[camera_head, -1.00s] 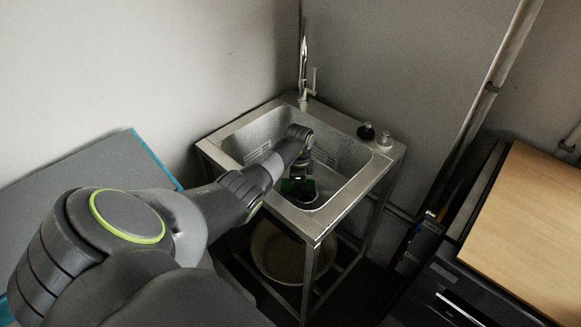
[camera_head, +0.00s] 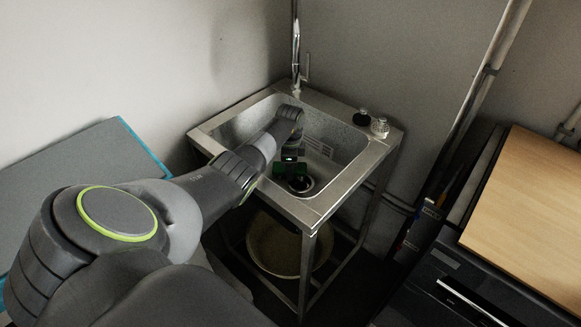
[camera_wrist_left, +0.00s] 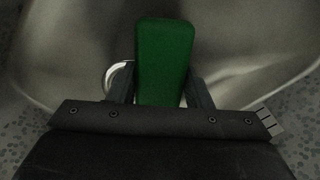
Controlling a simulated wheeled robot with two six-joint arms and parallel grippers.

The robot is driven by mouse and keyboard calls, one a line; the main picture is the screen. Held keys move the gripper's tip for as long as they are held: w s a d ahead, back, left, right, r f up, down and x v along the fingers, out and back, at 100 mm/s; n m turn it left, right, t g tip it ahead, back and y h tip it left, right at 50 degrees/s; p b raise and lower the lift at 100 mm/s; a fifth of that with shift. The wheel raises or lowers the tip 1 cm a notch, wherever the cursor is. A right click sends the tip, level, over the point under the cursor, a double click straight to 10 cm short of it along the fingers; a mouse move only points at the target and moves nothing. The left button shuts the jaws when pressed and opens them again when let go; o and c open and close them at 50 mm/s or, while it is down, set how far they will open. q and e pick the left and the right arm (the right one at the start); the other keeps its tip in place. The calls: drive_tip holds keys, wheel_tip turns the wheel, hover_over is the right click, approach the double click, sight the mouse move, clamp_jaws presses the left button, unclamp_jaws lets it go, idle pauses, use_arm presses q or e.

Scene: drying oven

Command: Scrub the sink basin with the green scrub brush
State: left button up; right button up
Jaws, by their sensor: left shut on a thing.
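The metal sink (camera_head: 352,181) stands against the wall corner, and its basin is open at the top. My left gripper (camera_head: 291,163) reaches down inside the basin, near the drain (camera_head: 301,185). It is shut on the green scrub brush (camera_head: 289,170). In the left wrist view the brush (camera_wrist_left: 165,62) sits between the two fingers (camera_wrist_left: 163,88), with the basin floor and part of the drain ring behind it. The bristles are hidden, so I cannot tell whether they touch the basin. My right gripper is not in view.
A tall faucet (camera_head: 296,50) rises at the back of the sink. A dark round item (camera_head: 361,117) and a small pale one (camera_head: 380,127) stand on its right rim. A round tub (camera_head: 283,246) is below. A wooden-topped cabinet (camera_head: 530,215) is at right.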

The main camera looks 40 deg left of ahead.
use_arm(q)
drive_tip(key=shift+r+p, duration=1.75)
drive_tip(key=shift+r, duration=0.2)
wheel_tip(320, 180, up, 5)
drive_tip(key=p, duration=0.4)
drive_tip(key=shift+f, duration=0.2)
wheel_tip(320, 180, up, 12)
drive_tip(key=p, duration=1.1)
